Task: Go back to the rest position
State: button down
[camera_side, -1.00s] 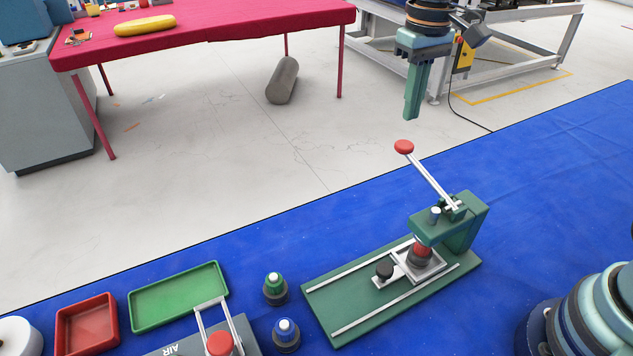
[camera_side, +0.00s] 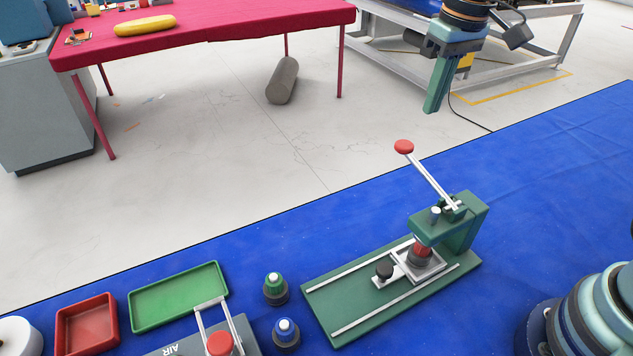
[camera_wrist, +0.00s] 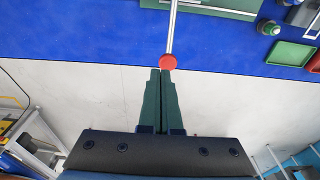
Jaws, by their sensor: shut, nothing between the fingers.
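My gripper (camera_side: 432,106) hangs in the air at the upper right of the side view, fingers pointing down. It is well above and behind the green press (camera_side: 462,225). In the wrist view my gripper (camera_wrist: 162,72) shows its two green fingers side by side, shut with nothing between them. The press lever's red knob (camera_side: 403,147) is raised on its silver arm; in the wrist view the red knob (camera_wrist: 168,62) appears just beyond the fingertips. A red and dark piece (camera_side: 421,252) sits under the press head.
On the blue mat (camera_side: 560,150) stand a green valve (camera_side: 275,288), a blue valve (camera_side: 286,335), a green tray (camera_side: 180,297) and a red tray (camera_side: 87,325). A red-covered table (camera_side: 220,22) stands behind.

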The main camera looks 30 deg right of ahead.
jog(key=s+d+t, duration=0.4)
jog(key=s, duration=0.4)
jog(key=shift+s+f, duration=0.2)
jog(key=shift+s, duration=0.05)
